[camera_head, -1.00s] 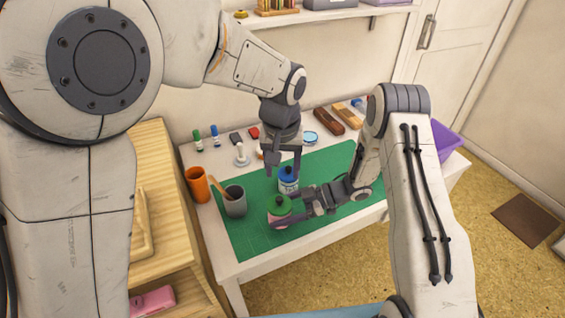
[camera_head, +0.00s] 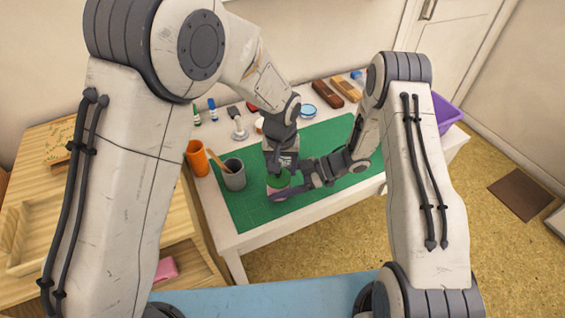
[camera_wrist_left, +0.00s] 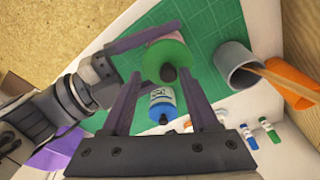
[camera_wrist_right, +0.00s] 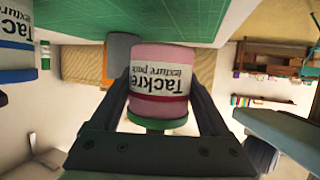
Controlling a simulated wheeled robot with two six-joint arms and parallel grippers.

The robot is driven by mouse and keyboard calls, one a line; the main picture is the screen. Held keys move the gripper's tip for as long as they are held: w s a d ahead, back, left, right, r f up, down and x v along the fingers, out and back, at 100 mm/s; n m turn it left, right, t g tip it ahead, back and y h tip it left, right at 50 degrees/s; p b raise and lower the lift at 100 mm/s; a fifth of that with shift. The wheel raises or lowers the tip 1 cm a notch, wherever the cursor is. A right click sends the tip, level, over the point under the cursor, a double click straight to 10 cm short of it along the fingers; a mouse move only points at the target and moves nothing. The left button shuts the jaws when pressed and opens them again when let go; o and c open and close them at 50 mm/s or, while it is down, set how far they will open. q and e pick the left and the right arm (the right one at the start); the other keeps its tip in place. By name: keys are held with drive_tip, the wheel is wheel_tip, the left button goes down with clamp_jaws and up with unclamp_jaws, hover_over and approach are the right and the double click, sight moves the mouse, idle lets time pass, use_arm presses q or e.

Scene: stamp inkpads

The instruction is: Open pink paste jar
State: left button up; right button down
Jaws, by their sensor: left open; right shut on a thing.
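The pink paste jar (camera_wrist_right: 165,70) has a white label and a green lid (camera_wrist_left: 168,64). My right gripper (camera_wrist_right: 163,88) is shut around its pink body, one finger on each side; the lid shows at the bottom of the right wrist view. My left gripper (camera_head: 278,168) is open above the jar, pointing down. In the left wrist view the lid, with its dark knob, lies near the left fingertips. I cannot tell whether they touch it.
A blue-capped jar (camera_wrist_left: 162,104) stands close by on the green mat (camera_head: 325,145). A grey cup (camera_head: 234,176) and an orange cup (camera_head: 198,158) are left of the grippers. Stamps and bottles line the table's back. The mat's right part is clear.

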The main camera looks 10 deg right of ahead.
use_arm(q)
drive_tip(key=shift+c, duration=0.2)
clamp_jaws()
drive_tip(key=shift+d, duration=0.1)
drive_tip(key=shift+a, duration=0.2)
drive_tip(key=shift+r, duration=0.1)
drive_tip(key=shift+a+r, duration=0.1)
drive_tip(key=shift+r, duration=0.95)
